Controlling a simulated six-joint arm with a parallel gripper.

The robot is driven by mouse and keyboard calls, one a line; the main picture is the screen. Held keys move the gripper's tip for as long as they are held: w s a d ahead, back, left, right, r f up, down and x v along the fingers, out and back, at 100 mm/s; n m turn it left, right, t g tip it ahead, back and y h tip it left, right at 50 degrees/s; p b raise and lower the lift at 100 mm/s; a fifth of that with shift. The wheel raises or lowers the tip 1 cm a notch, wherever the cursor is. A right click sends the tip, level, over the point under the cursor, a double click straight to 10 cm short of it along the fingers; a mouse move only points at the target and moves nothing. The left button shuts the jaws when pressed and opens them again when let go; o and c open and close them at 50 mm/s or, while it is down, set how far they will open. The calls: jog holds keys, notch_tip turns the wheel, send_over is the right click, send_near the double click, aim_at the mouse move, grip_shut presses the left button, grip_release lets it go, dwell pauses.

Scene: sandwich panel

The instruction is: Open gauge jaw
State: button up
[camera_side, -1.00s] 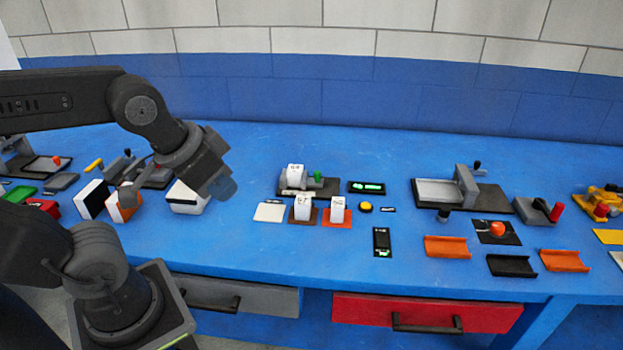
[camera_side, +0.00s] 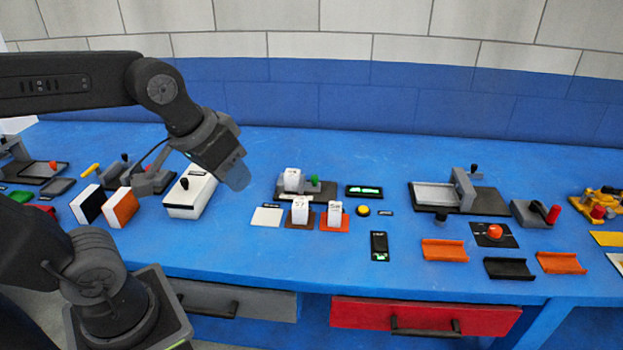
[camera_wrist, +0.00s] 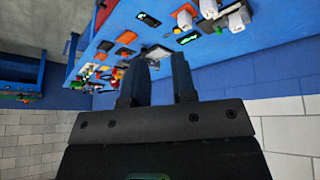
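A dark gauge-like fixture (camera_side: 322,189) with a grey jaw block and a green knob (camera_side: 314,180) stands mid-bench in the side view. A white marked block (camera_side: 292,178) sits at its grey part. I cannot tell how far the jaw is apart. A display with green digits (camera_side: 364,191) lies just right of it. My gripper (camera_side: 239,174) is in the air left of the fixture, apart from it. In the wrist view my gripper (camera_wrist: 160,78) has its two fingers apart with nothing between them. The wrist view shows the bench tilted, with small white blocks at the top.
Two more white blocks stand on a brown pad (camera_side: 299,224) and an orange pad (camera_side: 334,222) before the fixture. A white box with a black knob (camera_side: 190,195) stands below and left of my gripper. A yellow button (camera_side: 362,210) and a larger grey fixture (camera_side: 462,188) are to the right.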

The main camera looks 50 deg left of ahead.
jog(key=o, duration=0.4)
jog(key=w+a+r+n, duration=0.1)
jog(key=w+n, duration=0.1)
jog(key=w, duration=0.1)
jog(key=w+a+n, duration=0.1)
jog(key=w, duration=0.3)
jog(key=w+a+r+n+g, duration=0.1)
jog(key=w+n, duration=0.1)
jog(key=w, duration=0.1)
jog(key=shift+w+a+r+n, duration=0.2)
jog(key=shift+a+r+n, duration=0.1)
jog(key=shift+r, duration=0.05)
jog(key=shift+o, duration=0.2)
jog(key=n+g+h, duration=0.2)
jog(key=n+h, duration=0.2)
jog(key=n, duration=1.3)
send_over(314, 176)
jog(key=s+a, duration=0.3)
jog(key=a, duration=0.2)
notch_tip(314, 176, down, 18)
jog(key=x, duration=1.3)
jog(key=shift+w+d+f, duration=0.2)
jog(key=shift+d, duration=0.15)
grip_shut()
